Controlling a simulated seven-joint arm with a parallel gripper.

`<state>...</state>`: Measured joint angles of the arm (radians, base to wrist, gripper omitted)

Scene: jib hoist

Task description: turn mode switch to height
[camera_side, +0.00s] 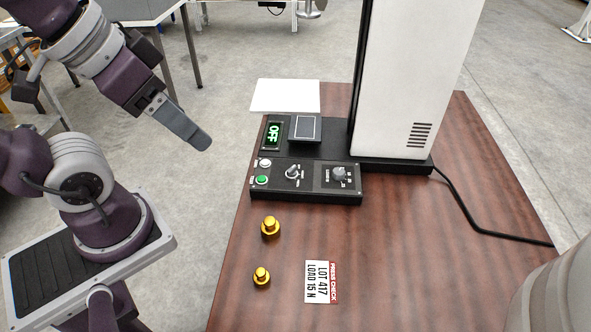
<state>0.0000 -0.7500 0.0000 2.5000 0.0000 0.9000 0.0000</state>
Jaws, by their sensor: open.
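A black control panel (303,194) sits at the front of the machine on the wooden table. It carries two rotary knobs with small labels around them: a left knob (292,172) and a right knob (340,174). The labels are too small to read, so I cannot tell which is the mode switch or where it points. A display (273,133) behind the panel reads OFF. My gripper (200,138) is in the air to the left of the panel, beyond the table edge, touching nothing. Its fingers overlap in this view.
A white button (265,163) and a green button (262,180) sit left of the knobs. Two brass weights, a larger one (270,228) and a smaller one (261,277), stand near a label card (320,282). A tall white column (405,80) rises behind. A black cable (480,228) runs right.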

